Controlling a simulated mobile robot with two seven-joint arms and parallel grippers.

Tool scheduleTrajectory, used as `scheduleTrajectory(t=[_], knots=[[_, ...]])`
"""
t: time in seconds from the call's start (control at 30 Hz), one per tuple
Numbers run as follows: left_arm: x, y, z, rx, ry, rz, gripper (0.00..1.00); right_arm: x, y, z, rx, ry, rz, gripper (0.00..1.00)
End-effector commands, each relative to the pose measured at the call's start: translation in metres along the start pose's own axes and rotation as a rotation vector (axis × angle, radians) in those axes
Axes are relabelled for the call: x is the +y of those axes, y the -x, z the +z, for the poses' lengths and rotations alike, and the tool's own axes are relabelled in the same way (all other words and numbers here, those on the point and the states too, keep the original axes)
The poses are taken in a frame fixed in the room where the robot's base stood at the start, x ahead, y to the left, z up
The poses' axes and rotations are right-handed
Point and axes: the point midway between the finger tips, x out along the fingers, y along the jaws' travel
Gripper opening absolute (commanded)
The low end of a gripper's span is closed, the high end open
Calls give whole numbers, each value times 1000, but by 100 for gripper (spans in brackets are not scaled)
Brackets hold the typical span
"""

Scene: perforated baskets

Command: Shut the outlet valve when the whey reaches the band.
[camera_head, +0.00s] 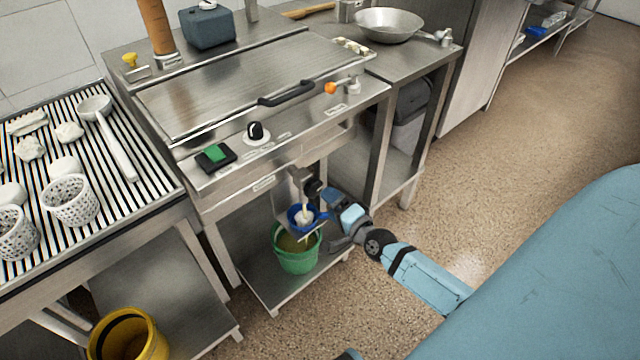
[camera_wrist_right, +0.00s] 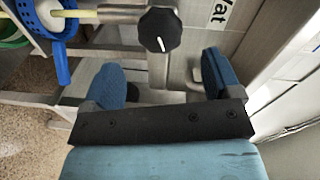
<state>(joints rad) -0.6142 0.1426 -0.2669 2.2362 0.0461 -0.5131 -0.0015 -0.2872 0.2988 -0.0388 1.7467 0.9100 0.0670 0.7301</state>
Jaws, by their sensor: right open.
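The outlet valve's black knob (camera_wrist_right: 160,30), with a white pointer line, lies ahead of my right gripper (camera_wrist_right: 165,80) in the wrist view. In the head view the knob (camera_head: 314,187) is under the vat's front. A pale yellow stream (camera_wrist_right: 90,15) runs from the outlet into a blue strainer (camera_wrist_right: 66,62), which also shows in the head view (camera_head: 293,219). The strainer sits over a green bucket (camera_head: 297,262) with yellowish whey (camera_head: 290,243) inside. I cannot make out the band. My right gripper (camera_head: 338,222) is open and empty, its fingers apart and clear of the knob.
The steel vat (camera_head: 250,90) stands above, with a green switch (camera_head: 214,155) and black dial (camera_head: 255,131) on its front. The bucket stands on a low shelf (camera_head: 270,292). Left are perforated baskets (camera_head: 70,200) on a ribbed drain table and a yellow bucket (camera_head: 128,335). Floor at right is clear.

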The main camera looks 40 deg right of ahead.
Motion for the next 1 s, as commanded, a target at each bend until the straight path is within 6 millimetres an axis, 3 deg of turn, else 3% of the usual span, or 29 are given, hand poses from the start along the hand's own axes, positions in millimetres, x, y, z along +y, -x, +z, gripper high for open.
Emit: scheduleTrajectory(t=[0.1,0.33,1.0], knots=[[-1,0,0,-8,-3,-3,33,-1,28,0,-2,3,2,84],[-2,2,-2,-7,-6,-7,33,0,58,0,-1,1,1,84],[-1,1,-1,-9,-3,-6,33,0,64,0,0,0,-1,84]])
